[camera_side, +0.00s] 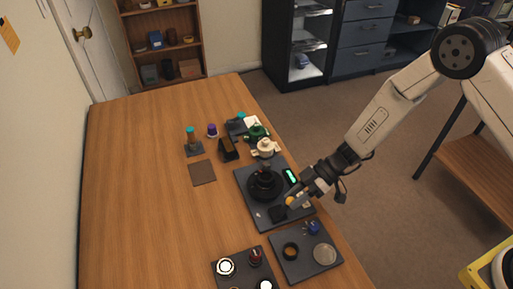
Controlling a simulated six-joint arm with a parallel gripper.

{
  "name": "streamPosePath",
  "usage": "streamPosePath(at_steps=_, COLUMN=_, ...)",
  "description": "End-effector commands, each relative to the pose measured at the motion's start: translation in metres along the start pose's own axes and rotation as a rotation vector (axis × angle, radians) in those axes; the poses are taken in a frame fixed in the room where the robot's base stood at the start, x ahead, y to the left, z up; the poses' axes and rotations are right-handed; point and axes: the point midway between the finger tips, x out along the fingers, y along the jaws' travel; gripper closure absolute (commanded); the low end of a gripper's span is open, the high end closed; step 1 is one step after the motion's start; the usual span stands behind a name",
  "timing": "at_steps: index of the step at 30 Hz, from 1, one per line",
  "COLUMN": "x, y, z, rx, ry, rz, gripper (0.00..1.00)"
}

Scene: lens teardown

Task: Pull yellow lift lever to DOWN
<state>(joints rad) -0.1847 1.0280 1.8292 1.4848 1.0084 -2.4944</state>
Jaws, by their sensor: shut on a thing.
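The yellow lever (290,201) shows as a small yellow knob at the front right of a dark base plate (250,205). My gripper (293,203) is at the lever and shut on it. The fingertips are small and partly hidden, so the exact contact is hard to see. A black round lens fixture (264,185) stands on the same plate, left of my gripper. A small green-lit display (290,176) sits behind my gripper on the plate. I cannot read any DOWN mark or the lever's angle.
Another tray (240,265) holds several round parts. A brown mat (202,172) lies left of the plate. The table's left side is clear.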

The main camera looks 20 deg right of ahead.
Motion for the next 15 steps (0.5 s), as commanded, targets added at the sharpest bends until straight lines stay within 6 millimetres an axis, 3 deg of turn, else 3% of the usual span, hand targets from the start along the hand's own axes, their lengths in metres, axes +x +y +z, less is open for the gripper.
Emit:
streamPosePath(at_steps=11, x=-0.0003, y=0.0006, z=0.0012, rx=0.002, ry=0.006, rz=0.0, gripper=1.0)
streamPosePath(at_steps=12, x=-0.0003, y=0.0006, z=0.0012, rx=0.002, ry=0.005, rz=0.0, gripper=0.58)
streamPosePath(at_steps=15, x=-0.0002, y=0.0004, z=0.0012, rx=0.002, ry=0.005, rz=0.0, gripper=0.3)
